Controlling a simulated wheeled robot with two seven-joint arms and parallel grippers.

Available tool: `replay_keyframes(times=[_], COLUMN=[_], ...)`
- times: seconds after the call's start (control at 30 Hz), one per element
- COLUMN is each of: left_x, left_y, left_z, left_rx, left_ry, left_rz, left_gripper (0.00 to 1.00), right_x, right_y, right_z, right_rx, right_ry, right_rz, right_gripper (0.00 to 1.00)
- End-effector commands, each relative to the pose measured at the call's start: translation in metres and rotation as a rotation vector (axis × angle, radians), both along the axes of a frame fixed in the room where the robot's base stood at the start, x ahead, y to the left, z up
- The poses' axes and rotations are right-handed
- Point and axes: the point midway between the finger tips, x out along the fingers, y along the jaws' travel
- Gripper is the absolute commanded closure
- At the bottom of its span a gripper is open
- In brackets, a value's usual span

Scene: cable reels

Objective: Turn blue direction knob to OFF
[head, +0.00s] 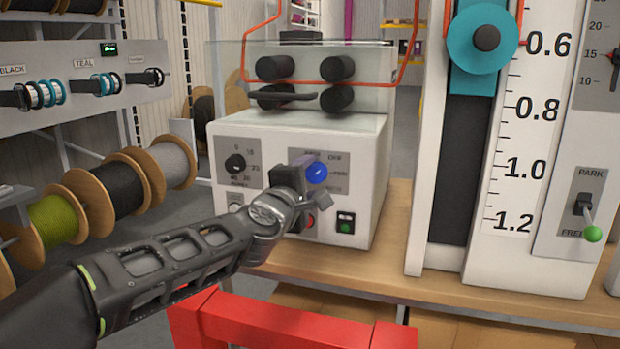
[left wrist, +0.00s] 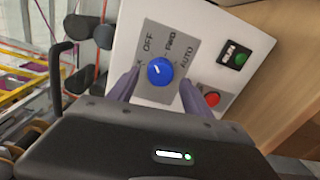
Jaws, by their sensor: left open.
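The blue direction knob (head: 317,173) sits on a grey plate on the front of a white machine (head: 300,135). In the left wrist view the knob (left wrist: 160,72) shows a short white mark, with the words OFF, FWD and AUTO printed around it. I cannot tell surely which word the mark points at. My left gripper (head: 304,182) is in front of the plate and hides part of it. In the left wrist view its open fingers (left wrist: 158,90) stand apart on either side of the knob; contact is not visible. My right gripper is not in view.
A black dial (head: 235,164) is left of the knob, and a green switch (head: 345,222) and red button (left wrist: 212,98) are close by. Rollers (head: 337,69) top the machine. Cable reels (head: 115,190) stand left, a scale panel (head: 520,130) right, a red frame (head: 290,322) in front.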

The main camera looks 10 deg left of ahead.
Motion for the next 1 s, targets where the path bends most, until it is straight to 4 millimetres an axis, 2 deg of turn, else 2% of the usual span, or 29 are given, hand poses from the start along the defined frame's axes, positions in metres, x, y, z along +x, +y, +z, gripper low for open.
replay_keyframes(times=[0.2,0.4,0.77,0.87,1.0], left_x=[-0.037,-0.060,-0.062,-0.062,-0.062], left_y=[0.003,0.004,0.004,0.004,0.004], left_z=[0.003,0.003,0.003,0.009,0.030], left_rx=[0.001,0.000,0.000,0.000,0.000], left_ry=[-0.002,-0.001,0.000,0.000,0.000], left_rz=[0.000,0.001,0.001,0.000,0.000], left_gripper=[0.42,0.42,0.42,0.42,0.42], right_x=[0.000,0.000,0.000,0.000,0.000], right_y=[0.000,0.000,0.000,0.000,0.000], right_z=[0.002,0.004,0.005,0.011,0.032], right_rx=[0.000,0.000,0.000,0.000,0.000], right_ry=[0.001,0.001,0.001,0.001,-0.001], right_rz=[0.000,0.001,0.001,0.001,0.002], right_gripper=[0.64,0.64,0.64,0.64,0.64])
